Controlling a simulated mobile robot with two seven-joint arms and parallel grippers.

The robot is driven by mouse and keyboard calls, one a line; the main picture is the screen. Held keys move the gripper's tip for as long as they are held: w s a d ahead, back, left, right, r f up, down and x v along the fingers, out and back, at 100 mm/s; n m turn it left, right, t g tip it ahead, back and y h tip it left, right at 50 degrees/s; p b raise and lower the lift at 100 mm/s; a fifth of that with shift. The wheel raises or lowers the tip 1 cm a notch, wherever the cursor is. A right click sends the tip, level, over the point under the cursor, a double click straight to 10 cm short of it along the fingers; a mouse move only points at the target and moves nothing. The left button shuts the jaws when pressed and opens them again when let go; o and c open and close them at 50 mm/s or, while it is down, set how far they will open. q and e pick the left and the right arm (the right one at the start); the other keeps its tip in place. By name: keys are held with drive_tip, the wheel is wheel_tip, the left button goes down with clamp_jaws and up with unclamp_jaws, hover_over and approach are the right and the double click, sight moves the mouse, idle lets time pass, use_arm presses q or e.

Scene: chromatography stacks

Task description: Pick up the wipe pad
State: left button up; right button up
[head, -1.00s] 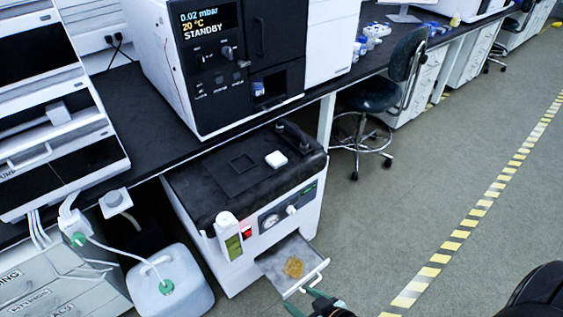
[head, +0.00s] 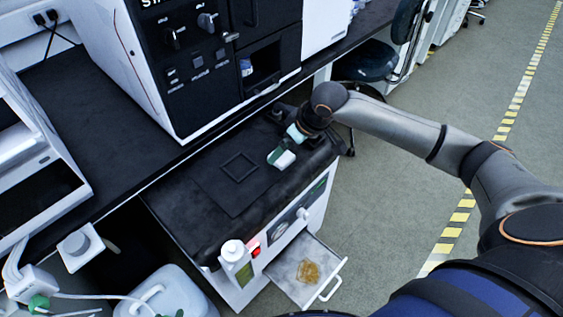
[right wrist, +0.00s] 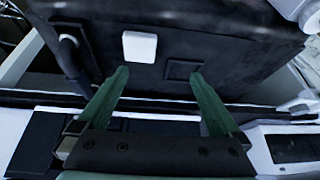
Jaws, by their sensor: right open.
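The wipe pad, as I take it, is a small white rounded block (head: 281,160) on the black top of the pump unit. In the right wrist view the pad (right wrist: 140,47) lies beyond the fingertips, nearer the left finger. My right gripper (head: 289,146) is over the unit's top, close to the pad and partly covering it. In the right wrist view its green fingers (right wrist: 158,76) are spread apart with nothing between them. My left gripper is not in view.
A square recess outline (head: 239,166) lies left of the pad. The open drawer tray (head: 287,268) below holds an amber patch (head: 308,271). A white-capped bottle (head: 233,252) stands at the unit's front. The instrument cabinet (head: 205,75) rises behind on the bench.

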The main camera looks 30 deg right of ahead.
drive_tip(key=d+r, duration=0.2)
drive_tip(key=d, duration=0.1)
drive_tip(key=b, duration=0.2)
hover_over(283, 157)
drive_tip(key=s, duration=0.2)
drive_tip(key=shift+m+g+h, duration=0.3)
drive_tip(key=shift+h, duration=0.1)
drive_tip(key=f, duration=0.6)
drive_tip(key=shift+s+d+f, duration=0.1)
drive_tip(key=shift+d+f, duration=0.15)
drive_tip(key=shift+d, duration=0.1)
drive_tip(key=x, duration=0.2)
drive_tip(key=b+x, duration=0.1)
drive_tip(key=x, duration=0.1)
drive_tip(key=shift+w, duration=0.3)
drive_tip(key=shift+w+f, duration=0.15)
drive_tip(key=shift+f, duration=0.15)
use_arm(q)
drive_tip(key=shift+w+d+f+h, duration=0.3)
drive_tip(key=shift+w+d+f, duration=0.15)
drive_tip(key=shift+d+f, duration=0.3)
use_arm(e)
drive_tip(key=shift+f, duration=0.15)
drive_tip(key=c, duration=1.1)
drive_tip(key=shift+c, duration=0.7)
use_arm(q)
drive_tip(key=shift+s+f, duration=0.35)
